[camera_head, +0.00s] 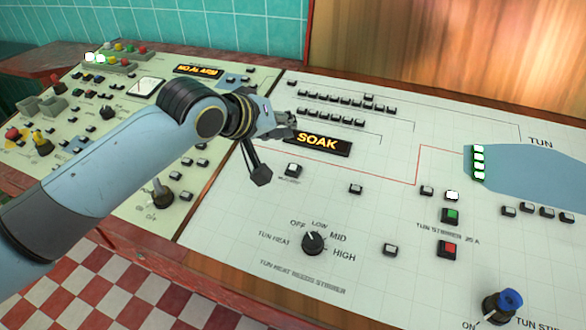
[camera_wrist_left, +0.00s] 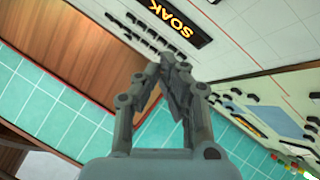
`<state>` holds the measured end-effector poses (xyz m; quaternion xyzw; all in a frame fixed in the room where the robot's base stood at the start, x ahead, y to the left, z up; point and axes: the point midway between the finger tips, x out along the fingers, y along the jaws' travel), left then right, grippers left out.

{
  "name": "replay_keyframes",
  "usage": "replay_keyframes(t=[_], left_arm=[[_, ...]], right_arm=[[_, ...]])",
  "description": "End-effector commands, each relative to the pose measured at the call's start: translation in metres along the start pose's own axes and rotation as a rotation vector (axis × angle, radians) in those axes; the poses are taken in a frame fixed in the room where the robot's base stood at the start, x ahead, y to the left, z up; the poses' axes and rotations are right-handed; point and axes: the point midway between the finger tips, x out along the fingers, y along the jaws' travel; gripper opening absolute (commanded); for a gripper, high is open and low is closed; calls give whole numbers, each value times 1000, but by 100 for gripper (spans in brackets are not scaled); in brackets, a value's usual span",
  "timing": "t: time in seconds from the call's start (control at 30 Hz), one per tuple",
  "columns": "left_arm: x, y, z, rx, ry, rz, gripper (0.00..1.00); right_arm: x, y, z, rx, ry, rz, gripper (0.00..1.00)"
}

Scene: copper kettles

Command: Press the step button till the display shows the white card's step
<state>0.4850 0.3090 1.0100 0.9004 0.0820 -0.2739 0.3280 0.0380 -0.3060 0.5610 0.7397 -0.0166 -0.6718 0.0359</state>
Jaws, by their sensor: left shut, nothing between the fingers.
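The display (camera_head: 318,142) on the pale panel is lit and reads SOAK in yellow. It also shows in the left wrist view (camera_wrist_left: 182,18). A small white-topped button (camera_head: 293,169) sits just below the display; its label is too small to read, so I cannot confirm that it is the step button. My left gripper (camera_head: 288,124) is shut and empty, above the panel at the display's upper left, apart from that button. Its fingers also show together in the left wrist view (camera_wrist_left: 174,62). I cannot make out the white card. My right gripper is out of view.
A black heat knob (camera_head: 312,243), green button (camera_head: 451,215), red button (camera_head: 447,249) and blue-topped knob (camera_head: 508,300) stand on the panel. A second panel at left carries a lit NO ALARM display (camera_head: 196,70). Space above the panel's right side is free.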

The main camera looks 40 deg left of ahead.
Motion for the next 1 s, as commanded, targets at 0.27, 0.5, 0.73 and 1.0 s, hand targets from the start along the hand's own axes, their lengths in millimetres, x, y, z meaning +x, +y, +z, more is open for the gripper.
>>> replay_keyframes(t=[0.27, 0.5, 0.73, 1.0], left_arm=[[23, -18, 18, 1, 1, 0, 0], [43, -33, 33, 1, -1, -1, 0], [56, -41, 41, 0, -1, 0, 0], [57, -42, 42, 0, 0, 0, 0]], right_arm=[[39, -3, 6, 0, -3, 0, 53], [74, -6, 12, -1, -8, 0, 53], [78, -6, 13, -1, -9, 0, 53], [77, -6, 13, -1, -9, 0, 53]])
